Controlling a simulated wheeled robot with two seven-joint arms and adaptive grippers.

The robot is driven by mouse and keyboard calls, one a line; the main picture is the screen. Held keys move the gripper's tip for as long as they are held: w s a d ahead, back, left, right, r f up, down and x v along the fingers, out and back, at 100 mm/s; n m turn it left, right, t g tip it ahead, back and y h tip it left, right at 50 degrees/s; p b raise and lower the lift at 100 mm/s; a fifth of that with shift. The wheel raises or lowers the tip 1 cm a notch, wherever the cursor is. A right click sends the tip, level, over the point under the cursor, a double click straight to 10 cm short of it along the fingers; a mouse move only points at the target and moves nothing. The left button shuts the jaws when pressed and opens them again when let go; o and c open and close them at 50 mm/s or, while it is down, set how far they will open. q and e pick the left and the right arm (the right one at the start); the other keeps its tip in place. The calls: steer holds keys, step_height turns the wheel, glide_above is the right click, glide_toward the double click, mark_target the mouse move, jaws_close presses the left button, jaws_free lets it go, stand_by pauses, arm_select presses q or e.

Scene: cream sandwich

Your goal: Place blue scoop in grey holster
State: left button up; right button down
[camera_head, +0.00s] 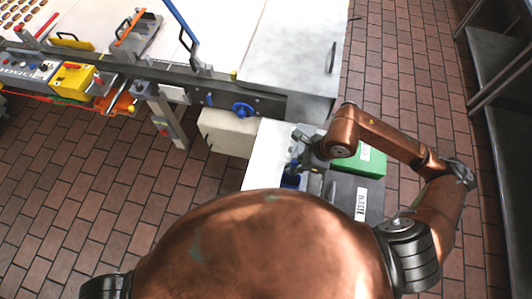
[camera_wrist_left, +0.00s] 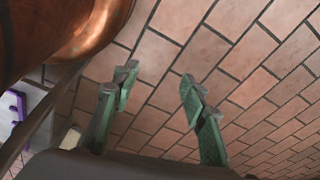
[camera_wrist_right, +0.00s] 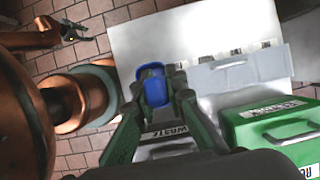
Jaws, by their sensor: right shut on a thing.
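The blue scoop (camera_head: 290,181) is held at my right gripper (camera_head: 300,150), above the white surface beside the machine. In the right wrist view the scoop (camera_wrist_right: 153,88) shows its blue bowl between the fingertips. My right gripper is shut on it, and its handle is mostly hidden. A pale grey, open-topped holder (camera_wrist_right: 238,72) with labels behind it lies to the right of the scoop, apart from it; I cannot tell surely whether it is the grey holster. My left gripper (camera_wrist_left: 157,88) is open and empty above the brick floor.
A green box (camera_wrist_right: 270,132) with a handle and a dark grey labelled box (camera_head: 345,195) stand next to the white surface (camera_wrist_right: 140,45). The conveyor machine (camera_head: 235,95) with a blue handwheel (camera_head: 242,109) is beyond. Metal shelving (camera_head: 500,90) stands at right.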

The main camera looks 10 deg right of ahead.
arm_select(q)
steer(key=s+r+g+p, duration=0.1)
steer(key=s+r+p, duration=0.1)
steer(key=s, duration=0.6)
arm_select(e)
steer(key=w+a+f+p, duration=0.1)
steer(key=w+a+f, duration=0.2)
steer(key=w+f, duration=0.3)
steer(key=w+a+f+p, duration=0.1)
steer(key=w+a+f, duration=0.2)
steer(key=w+f, duration=0.3)
steer(key=shift+a+f, duration=0.25)
steer(key=shift+f, duration=0.25)
steer(key=c, duration=2.1)
jaws_free()
arm_select(q)
steer(key=w, duration=0.1)
steer(key=w+r, duration=0.1)
steer(key=w, duration=0.1)
steer(key=shift+w+a+r, duration=0.2)
steer(key=shift+w+r, duration=0.05)
steer(key=shift+r, duration=0.1)
arm_select(e)
steer(key=shift+o, duration=0.7)
arm_select(q)
steer(key=shift+s, duration=0.2)
